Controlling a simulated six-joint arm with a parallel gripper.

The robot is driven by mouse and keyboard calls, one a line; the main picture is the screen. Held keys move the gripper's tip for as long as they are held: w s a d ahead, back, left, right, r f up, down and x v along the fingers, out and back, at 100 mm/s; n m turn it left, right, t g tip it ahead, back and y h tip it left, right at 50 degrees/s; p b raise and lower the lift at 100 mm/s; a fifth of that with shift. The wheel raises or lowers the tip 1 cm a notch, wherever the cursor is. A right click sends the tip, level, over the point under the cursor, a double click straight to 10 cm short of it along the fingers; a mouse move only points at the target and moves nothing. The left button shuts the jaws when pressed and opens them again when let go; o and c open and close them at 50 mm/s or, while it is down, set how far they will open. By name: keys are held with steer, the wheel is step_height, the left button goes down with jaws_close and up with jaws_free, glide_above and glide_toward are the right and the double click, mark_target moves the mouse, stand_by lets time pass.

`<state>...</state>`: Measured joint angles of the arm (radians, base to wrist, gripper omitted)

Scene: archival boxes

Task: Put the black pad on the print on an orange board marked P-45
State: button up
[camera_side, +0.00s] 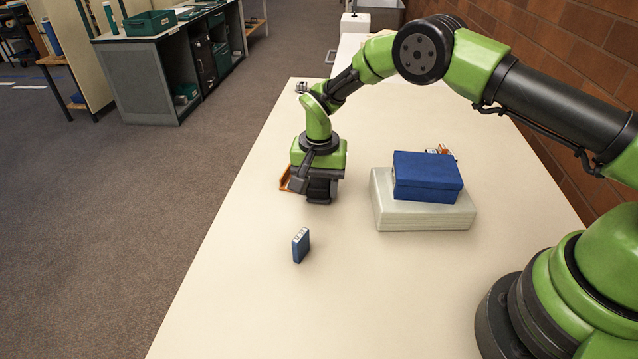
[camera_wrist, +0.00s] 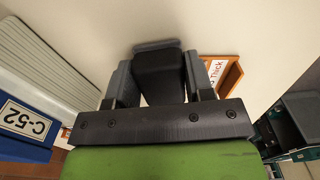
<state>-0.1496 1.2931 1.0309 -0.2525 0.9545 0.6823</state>
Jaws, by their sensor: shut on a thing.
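My gripper (camera_wrist: 160,82) is shut on a black pad (camera_wrist: 160,70) in the wrist view, one finger on each side of it. A grey edge shows at the pad's far end; I cannot tell what it belongs to. An orange board (camera_wrist: 232,76) with a white label ending in "Thick" is just right of the fingers. In the side view the gripper (camera_side: 320,192) is low over the table, and an orange board (camera_side: 285,181) shows at its left, mostly hidden. No P-45 mark is readable, and no print can be made out.
A blue box (camera_side: 427,178) marked C-52 in the wrist view (camera_wrist: 20,135) sits on a pale ribbed box (camera_side: 425,218) to the right. Orange (camera_side: 440,149) shows behind it. A small blue box (camera_side: 300,246) stands in front of the gripper. The near table is clear.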

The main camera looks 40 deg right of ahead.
mark_target(319, 183)
steer(key=o, duration=0.9)
steer(key=shift+f, duration=0.1)
step_height(319, 183, up, 12)
steer(key=shift+r, duration=0.25)
